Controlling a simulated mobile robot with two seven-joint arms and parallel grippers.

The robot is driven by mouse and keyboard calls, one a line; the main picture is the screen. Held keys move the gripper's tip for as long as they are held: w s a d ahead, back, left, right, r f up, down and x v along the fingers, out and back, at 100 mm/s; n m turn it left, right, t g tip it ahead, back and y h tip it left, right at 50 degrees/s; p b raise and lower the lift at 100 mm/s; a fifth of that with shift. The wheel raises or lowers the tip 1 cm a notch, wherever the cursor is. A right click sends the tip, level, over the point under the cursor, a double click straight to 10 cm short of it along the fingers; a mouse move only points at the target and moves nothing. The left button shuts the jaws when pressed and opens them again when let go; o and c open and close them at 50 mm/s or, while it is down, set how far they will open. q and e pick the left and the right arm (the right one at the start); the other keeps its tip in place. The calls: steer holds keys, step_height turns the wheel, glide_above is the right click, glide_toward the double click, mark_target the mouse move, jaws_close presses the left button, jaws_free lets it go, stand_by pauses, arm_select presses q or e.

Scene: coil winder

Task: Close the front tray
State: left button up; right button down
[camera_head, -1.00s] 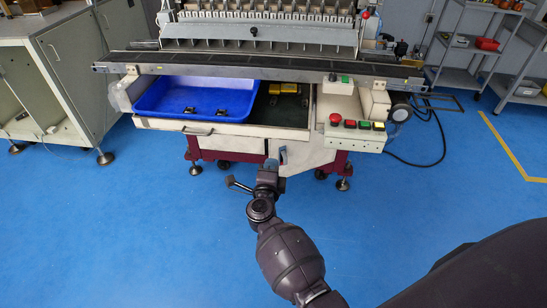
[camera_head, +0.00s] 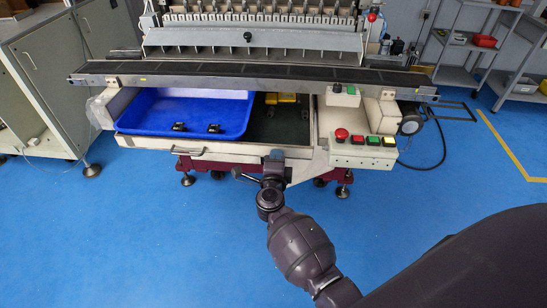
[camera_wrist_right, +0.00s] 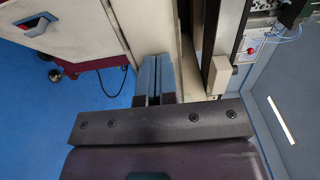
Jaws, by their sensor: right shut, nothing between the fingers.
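The front tray (camera_head: 225,152) of the machine is pulled out and stands open below the black rail. My left gripper is not in view.
A control box with coloured buttons (camera_head: 364,150) stands just right of the tray. A beige cabinet (camera_head: 45,80) is at the left, and a grey shelf rack (camera_head: 470,45) at the back right. Blue floor (camera_head: 130,235) lies clear in front.

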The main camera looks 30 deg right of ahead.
mark_target(281, 128)
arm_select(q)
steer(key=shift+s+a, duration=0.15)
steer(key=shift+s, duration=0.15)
arm_select(e)
steer(key=b+x, duration=0.2)
steer(key=x, duration=1.3)
steer(key=shift+d+f, duration=0.1)
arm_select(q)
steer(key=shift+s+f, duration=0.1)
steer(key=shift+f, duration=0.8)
arm_select(e)
steer(key=shift+w+d+r, duration=0.15)
steer(key=shift+w+r, duration=0.05)
steer(key=shift+r, duration=0.25)
